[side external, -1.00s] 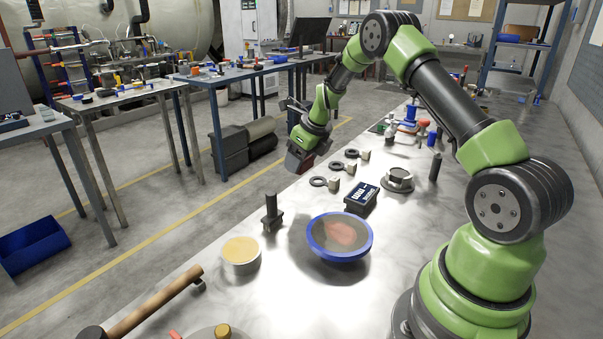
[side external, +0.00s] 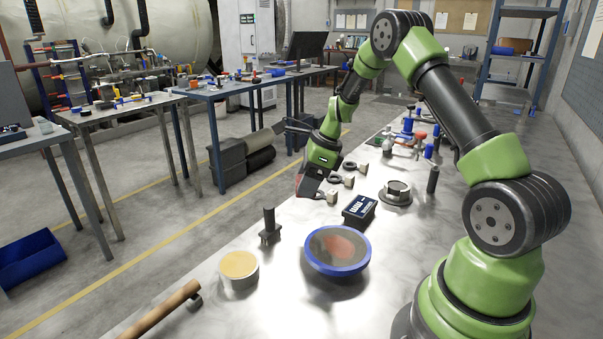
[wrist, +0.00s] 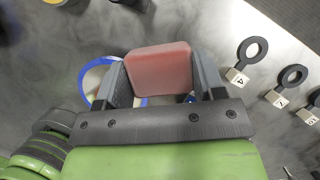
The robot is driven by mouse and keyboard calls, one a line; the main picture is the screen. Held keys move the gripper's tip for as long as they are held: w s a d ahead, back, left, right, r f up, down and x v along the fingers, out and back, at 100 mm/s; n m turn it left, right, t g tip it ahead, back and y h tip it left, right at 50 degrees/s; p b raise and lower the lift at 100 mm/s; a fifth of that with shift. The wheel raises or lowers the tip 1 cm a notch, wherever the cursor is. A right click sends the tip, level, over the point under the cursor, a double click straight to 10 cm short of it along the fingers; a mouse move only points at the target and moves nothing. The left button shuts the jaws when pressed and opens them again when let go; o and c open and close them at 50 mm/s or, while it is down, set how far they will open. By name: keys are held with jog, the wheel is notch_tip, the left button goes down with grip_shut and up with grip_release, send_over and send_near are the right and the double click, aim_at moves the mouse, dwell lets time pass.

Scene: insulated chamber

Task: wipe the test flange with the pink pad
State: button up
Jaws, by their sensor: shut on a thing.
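My gripper (wrist: 161,76) is shut on the pink pad (wrist: 160,66), which sits between its two grey fingers. In the side view my gripper (side external: 311,186) hangs over the left edge of the metal bench, beyond the round parts. In the wrist view this disc (wrist: 93,79) is partly hidden behind the left finger and the pad. A grey metal flange-like part (side external: 397,192) stands right of my gripper. I cannot tell which round part is the test flange.
A black labelled box (side external: 359,211) stands between my gripper and the disc. A dark upright post (side external: 269,224), a tan-topped tin (side external: 239,266) and a wooden-handled tool (side external: 160,312) lie nearer. Black rings with numbered tags (wrist: 252,52) line the bench edge.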

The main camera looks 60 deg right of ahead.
aim_at(319, 242)
jog(key=s+a+r+n+g+y, duration=0.2)
jog(key=s+a+n+g, duration=0.2)
jog(key=s+a+n, duration=0.5)
jog(key=shift+w+d+f+n, duration=0.3)
jog(key=shift+d+f, duration=0.25)
jog(key=shift+f, duration=0.6)
jog(key=shift+w+d+f+n, duration=0.15)
jog(key=shift+d+f+n, duration=0.35)
jog(key=shift+f, duration=0.7)
jog(key=shift+w+d+f+n, duration=0.3)
jog(key=shift+d+f, duration=0.25)
jog(key=shift+f, duration=0.6)
jog(key=shift+s+f, duration=0.2)
jog(key=shift+f, duration=0.3)
jog(key=shift+c, duration=0.2)
jog(key=shift+s, duration=3.75)
jog(key=shift+w+f, duration=0.1)
jog(key=shift+w, duration=3.75)
jog(key=shift+d, duration=0.25)
jog(key=shift+s, duration=3.85)
jog(key=shift+w, duration=3.85)
jog(key=shift+w+r, duration=0.15)
jog(key=shift+r, duration=0.95)
notch_tip(319, 242, up, 6)
